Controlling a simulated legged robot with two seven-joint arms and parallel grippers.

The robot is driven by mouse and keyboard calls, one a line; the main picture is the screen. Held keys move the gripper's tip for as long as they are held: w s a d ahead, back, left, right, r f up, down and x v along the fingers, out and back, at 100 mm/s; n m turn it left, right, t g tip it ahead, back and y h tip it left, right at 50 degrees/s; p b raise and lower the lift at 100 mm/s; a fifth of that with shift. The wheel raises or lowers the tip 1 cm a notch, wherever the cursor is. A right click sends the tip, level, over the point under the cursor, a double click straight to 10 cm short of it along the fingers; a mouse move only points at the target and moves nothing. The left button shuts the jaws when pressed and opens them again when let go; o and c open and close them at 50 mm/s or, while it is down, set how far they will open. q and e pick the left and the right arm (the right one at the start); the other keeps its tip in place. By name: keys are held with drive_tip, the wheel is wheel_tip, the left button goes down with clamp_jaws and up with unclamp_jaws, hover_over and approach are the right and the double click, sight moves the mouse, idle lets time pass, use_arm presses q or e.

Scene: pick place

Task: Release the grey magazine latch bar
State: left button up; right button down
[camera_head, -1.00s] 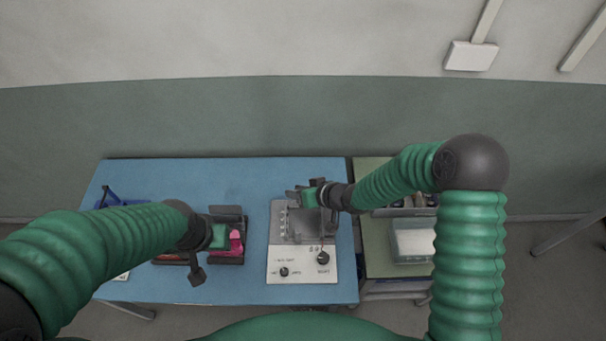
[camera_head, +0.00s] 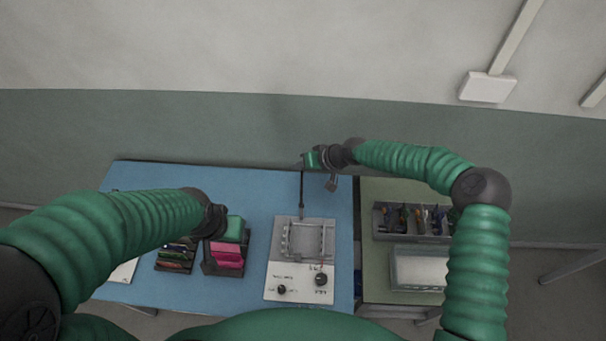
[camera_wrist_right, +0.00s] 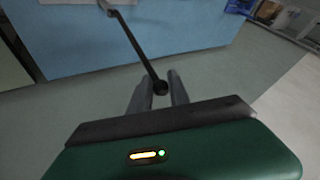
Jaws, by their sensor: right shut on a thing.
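The grey fixture (camera_head: 329,222) stands on the blue table with a raised metal frame (camera_head: 306,256) on it. A dark lever rod (camera_head: 301,192) with a dark knob rises from its back left and points toward the wall; it shows in the right wrist view (camera_wrist_right: 135,45). My right gripper (camera_head: 303,164) is shut on the rod's knob end, and its fingers (camera_wrist_right: 160,90) lie either side of it. Which part is the latch bar I cannot tell for certain. My left gripper (camera_head: 234,229) is over a black tray at the left; its fingers are unclear.
The black tray (camera_head: 208,268) holds pink pieces (camera_head: 228,256). A second dark holder (camera_head: 174,266) stands left of it. A white panel (camera_head: 300,294) with black knobs fronts the fixture. On the right side table, a grey bin (camera_head: 408,237) and a clear bin (camera_head: 393,270) stand.

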drive_tip(key=shift+w+f, duration=0.2)
drive_tip(key=shift+f, duration=0.25)
drive_tip(key=shift+d, duration=0.1)
drive_tip(key=shift+r, duration=0.1)
